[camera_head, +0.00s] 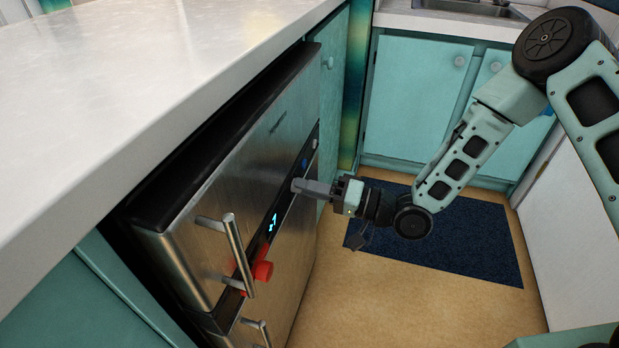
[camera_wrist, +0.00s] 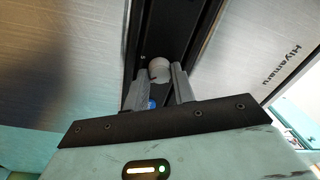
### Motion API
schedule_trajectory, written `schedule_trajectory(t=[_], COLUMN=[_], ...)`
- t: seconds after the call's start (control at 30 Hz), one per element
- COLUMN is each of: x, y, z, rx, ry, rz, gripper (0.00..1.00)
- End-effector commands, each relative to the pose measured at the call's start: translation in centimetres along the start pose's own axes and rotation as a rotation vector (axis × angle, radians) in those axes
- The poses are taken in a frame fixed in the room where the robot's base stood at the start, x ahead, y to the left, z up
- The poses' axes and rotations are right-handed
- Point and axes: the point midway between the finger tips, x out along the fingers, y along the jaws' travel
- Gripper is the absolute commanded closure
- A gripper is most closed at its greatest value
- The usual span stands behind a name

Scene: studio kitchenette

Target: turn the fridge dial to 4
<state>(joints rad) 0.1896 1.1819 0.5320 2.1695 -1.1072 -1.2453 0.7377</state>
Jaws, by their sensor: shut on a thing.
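The fridge (camera_head: 225,190) is a steel-fronted unit under the white counter, with a black control strip (camera_head: 285,212) down its front. My gripper (camera_head: 298,186) reaches the strip from the right. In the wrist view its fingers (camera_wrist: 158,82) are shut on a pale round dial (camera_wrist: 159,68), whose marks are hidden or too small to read. A lit cyan display (camera_head: 272,221) shows a tilted figure that I cannot read for certain. A blue knob (camera_head: 304,163) sits on the strip beyond my gripper, and it also shows in the wrist view (camera_wrist: 150,105).
The white counter (camera_head: 150,80) overhangs at the left. A dark blue mat (camera_head: 470,250) lies on the clear floor, before teal cabinets (camera_head: 415,95).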

Motion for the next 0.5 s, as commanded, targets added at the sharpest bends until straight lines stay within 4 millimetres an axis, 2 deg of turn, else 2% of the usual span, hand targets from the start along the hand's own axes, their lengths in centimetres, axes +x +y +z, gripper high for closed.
schedule_trajectory(t=[0.2,0.5], x=[-0.11,-0.1], y=[-0.05,0.06], z=[0.16,0.23], rx=[0.11,0.168], ry=[0.002,0.004], rz=[0.006,0.008], gripper=[0.97,0.97])
